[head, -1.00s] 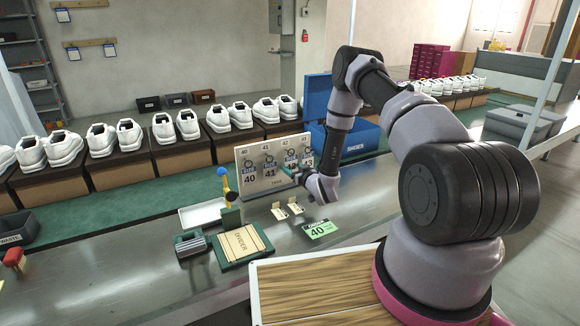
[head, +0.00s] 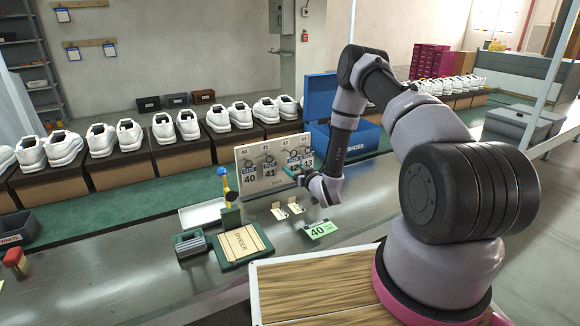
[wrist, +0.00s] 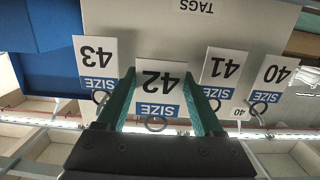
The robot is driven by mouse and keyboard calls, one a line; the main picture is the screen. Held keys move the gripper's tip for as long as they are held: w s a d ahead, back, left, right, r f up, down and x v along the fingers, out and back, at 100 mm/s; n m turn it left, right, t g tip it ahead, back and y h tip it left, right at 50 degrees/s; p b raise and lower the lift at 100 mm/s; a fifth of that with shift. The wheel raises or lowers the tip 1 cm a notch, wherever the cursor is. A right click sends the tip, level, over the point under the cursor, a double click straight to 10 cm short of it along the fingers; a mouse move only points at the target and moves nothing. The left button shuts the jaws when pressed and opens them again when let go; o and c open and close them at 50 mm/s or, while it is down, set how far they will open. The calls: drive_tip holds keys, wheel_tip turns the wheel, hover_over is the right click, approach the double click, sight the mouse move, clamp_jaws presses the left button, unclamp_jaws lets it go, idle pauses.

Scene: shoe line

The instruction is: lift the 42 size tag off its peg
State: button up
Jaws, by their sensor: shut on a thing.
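The 42 size tag (wrist: 160,88) is white with a blue SIZE band and a metal ring. In the upside-down wrist view it sits between the two teal fingers of my gripper (wrist: 161,76), which is shut on it. Its ring (wrist: 155,124) stands out of line with the other tags' rings, nearer the camera. I cannot tell whether the ring still touches its peg. In the head view my gripper (head: 296,174) is at the right part of the tag board (head: 262,191), and the 42 tag (head: 294,168) is partly covered.
The 43 tag (wrist: 97,65) and 41 tag (wrist: 222,72) hang close on either side; the 40 tag (wrist: 272,76) hangs beyond. A blue box (head: 362,135) stands behind right. Small cards (head: 287,209) and a green 40 card (head: 320,229) lie on the counter in front.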

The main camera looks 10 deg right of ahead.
drive_tip(key=shift+v, duration=1.9)
drive_tip(key=shift+s+f, duration=0.1)
drive_tip(key=shift+f, duration=0.1)
drive_tip(key=shift+s, duration=0.1)
drive_tip(key=shift+s+d+r, duration=0.25)
drive_tip(key=shift+s+r, duration=0.25)
drive_tip(key=shift+s, duration=0.25)
drive_tip(key=shift+s+d+r, duration=0.25)
drive_tip(key=shift+s+r, duration=0.25)
drive_tip(key=shift+s, duration=0.3)
drive_tip(key=shift+s+d+r, duration=0.25)
drive_tip(key=shift+s+r, duration=0.25)
drive_tip(key=shift+s, duration=0.25)
